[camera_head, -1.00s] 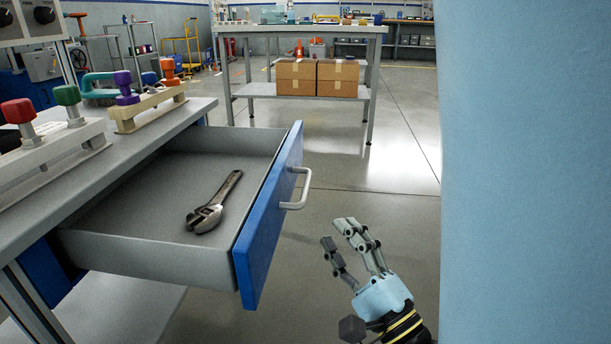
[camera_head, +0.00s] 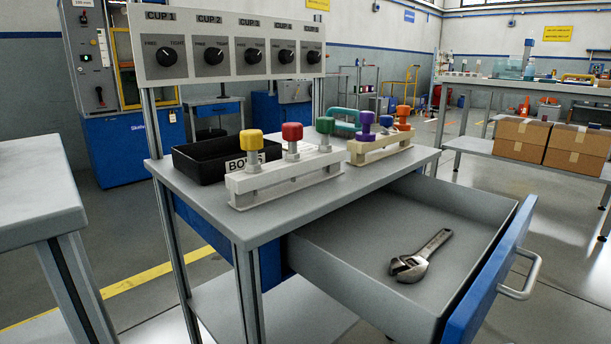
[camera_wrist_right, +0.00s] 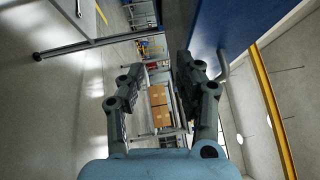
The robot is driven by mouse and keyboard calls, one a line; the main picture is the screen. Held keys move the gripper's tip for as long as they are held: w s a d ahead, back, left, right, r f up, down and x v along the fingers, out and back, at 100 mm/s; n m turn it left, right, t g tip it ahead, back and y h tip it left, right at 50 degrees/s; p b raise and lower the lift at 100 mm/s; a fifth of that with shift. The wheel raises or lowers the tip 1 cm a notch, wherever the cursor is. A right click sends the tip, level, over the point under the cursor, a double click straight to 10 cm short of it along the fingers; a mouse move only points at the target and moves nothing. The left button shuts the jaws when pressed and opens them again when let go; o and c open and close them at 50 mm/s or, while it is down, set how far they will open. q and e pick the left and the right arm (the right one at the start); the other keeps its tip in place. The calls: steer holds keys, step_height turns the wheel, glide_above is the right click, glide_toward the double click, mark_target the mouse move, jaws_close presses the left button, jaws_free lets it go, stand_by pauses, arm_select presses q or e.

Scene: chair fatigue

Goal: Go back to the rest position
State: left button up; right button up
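My right gripper (camera_wrist_right: 160,85) shows in the right wrist view, its two fingers apart with nothing between them. Neither gripper shows in the head view. An adjustable wrench (camera_head: 420,257) lies in the open grey drawer (camera_head: 345,285) of the workbench (camera_head: 215,215). The drawer's blue front (camera_head: 489,290) with its handle (camera_head: 521,283) is pulled out to the right. A blue panel (camera_wrist_right: 235,25) shows at the upper right of the wrist view, beside the right finger.
On the bench stand a black tray (camera_head: 195,165), holders with coloured knobs (camera_head: 285,180) and a dial panel (camera_head: 230,45). Another grey table (camera_head: 35,195) is at the left. Cardboard boxes (camera_head: 548,143) sit on a shelf at the right. Floor shows between the tables.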

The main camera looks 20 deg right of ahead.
steer(key=s+a+f+n+g+y, duration=0.1)
steer(key=a+f+n+g+y, duration=0.5)
steer(key=a+f+n+g, duration=0.65)
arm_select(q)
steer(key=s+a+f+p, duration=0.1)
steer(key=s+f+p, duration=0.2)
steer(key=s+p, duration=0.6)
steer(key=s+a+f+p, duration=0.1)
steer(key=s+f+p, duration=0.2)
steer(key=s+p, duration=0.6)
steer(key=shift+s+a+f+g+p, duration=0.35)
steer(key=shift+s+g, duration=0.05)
arm_select(e)
steer(key=s+d+f+n+g, duration=0.2)
steer(key=s+n, duration=0.1)
steer(key=s, duration=0.6)
steer(key=s+d+f+n+g+h, duration=0.1)
steer(key=s+d+f+n+g, duration=0.1)
steer(key=s, duration=0.8)
steer(key=s+d+f+n+g+h, duration=0.1)
steer(key=s+d+f+n+g, duration=0.1)
steer(key=s, duration=0.7)
step_height(320, 180, down, 2)
steer(key=d+n, duration=0.1)
steer(key=n, duration=0.2)
steer(key=shift+s+d, duration=0.2)
steer(key=shift+s, duration=0.15)
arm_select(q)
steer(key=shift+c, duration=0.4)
